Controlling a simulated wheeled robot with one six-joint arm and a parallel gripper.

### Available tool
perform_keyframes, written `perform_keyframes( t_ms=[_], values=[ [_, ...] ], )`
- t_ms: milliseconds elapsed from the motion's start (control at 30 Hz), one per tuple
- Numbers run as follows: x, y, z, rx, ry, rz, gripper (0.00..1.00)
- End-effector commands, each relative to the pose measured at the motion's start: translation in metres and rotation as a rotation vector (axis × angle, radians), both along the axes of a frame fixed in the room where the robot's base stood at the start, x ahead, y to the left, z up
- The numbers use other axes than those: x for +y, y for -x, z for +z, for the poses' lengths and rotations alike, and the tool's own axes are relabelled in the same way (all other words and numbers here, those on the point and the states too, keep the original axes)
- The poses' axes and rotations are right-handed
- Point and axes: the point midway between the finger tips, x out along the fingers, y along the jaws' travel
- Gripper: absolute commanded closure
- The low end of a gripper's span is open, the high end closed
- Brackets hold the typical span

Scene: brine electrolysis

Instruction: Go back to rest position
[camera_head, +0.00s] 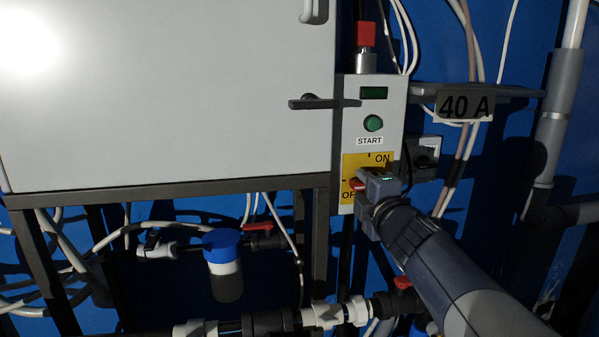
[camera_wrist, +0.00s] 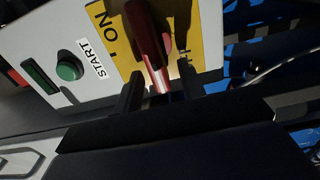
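The control box (camera_head: 396,96) has a yellow plate (camera_head: 352,160) marked ON above and OFF below, partly covered by my gripper. A red rotary handle (camera_head: 356,184) sits on this plate. My gripper (camera_head: 365,181) is at the handle, with my arm reaching in from the lower right. In the wrist view, the red handle (camera_wrist: 150,45) lies between the two dark fingers of my gripper (camera_wrist: 159,75). The fingers stand apart, with gaps visible on both sides of the handle. The handle's exact setting is hard to tell.
A green START button (camera_head: 373,123), a dark display (camera_head: 374,93) and a red-topped lamp (camera_head: 366,35) are above. A grey cabinet (camera_head: 160,90) with a dark lever (camera_head: 322,102) stands left. A 40 A sign (camera_head: 465,106) hangs right. Pipes and valves run below.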

Motion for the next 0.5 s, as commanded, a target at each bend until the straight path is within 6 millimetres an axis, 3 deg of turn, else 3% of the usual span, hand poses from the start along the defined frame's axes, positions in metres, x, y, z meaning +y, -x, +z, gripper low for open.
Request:
perform_keyframes(
  t_ms=[167, 500],
  values=[
    [-0.003, 0.014, 0.002, -0.002, 0.006, -0.001, 0.62],
    [-0.014, 0.066, 0.003, -0.002, 0.007, -0.002, 0.62]
  ],
)
